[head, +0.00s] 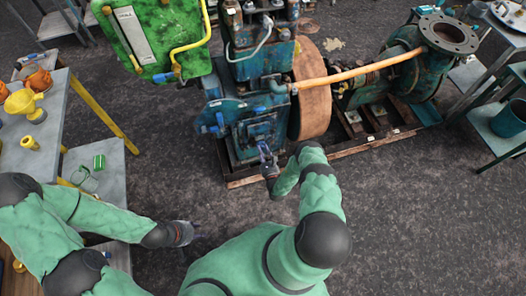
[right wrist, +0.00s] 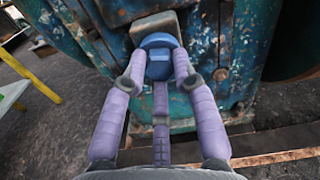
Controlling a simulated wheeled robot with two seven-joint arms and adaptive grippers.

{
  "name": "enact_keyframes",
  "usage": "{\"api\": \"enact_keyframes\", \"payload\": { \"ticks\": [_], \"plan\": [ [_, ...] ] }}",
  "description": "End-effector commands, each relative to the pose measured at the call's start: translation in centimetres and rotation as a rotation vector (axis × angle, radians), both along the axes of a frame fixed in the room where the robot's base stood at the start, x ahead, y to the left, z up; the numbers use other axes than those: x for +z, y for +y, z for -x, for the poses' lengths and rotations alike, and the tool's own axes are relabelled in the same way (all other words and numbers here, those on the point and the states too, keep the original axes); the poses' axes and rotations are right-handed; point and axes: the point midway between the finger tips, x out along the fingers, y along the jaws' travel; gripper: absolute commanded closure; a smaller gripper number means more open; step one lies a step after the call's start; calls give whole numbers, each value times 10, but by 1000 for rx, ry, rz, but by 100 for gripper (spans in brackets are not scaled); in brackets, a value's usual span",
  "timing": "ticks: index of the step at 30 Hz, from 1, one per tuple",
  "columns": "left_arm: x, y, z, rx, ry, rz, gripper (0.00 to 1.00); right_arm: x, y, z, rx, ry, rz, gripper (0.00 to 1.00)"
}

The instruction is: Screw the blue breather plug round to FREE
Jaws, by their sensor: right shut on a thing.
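The blue breather plug (right wrist: 158,42) sits on the side of the worn blue-green pump engine (head: 252,134), in front of a grey block (right wrist: 154,24). In the right wrist view my right gripper (right wrist: 159,66) has its purple fingers on both sides of the plug, shut on it. In the head view the right gripper (head: 267,158) is at the engine's lower front, and the plug is too small to make out there. No FREE marking can be read. My left gripper (head: 185,233) hangs low over the floor, empty as far as I see; its finger opening is unclear.
A grey bench (head: 48,125) at left carries yellow and orange parts. A green panel (head: 150,35) stands beside the engine. An orange pipe (head: 350,72) runs right to a flanged pump (head: 449,34). A teal bucket (head: 510,120) is at far right. The floor in front is clear.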

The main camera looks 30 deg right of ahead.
Motion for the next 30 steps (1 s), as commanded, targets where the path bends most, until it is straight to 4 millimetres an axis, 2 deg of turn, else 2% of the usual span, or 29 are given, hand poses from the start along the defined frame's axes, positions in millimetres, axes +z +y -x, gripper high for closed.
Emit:
{"api": "enact_keyframes", "payload": {
  "ticks": [5, 15, 28, 29, 30],
  "plan": [
    [1, 0, 0, 0, 0, 0, 60, -2, 0, -1, 0, 21, 60, 100],
    [3, 0, 0, 0, 0, 0, 60, -1, -1, -2, -3, 98, 384, 100],
    [3, 0, 0, 0, 0, 0, 60, 0, -2, -4, -4, 113, 457, 100],
    [3, 0, 0, 0, 0, 0, 60, 0, -2, -4, -4, 114, 461, 77],
    [3, 0, 0, 0, 0, 0, 60, 0, -2, -4, -4, 114, 459, 88]
  ]
}}
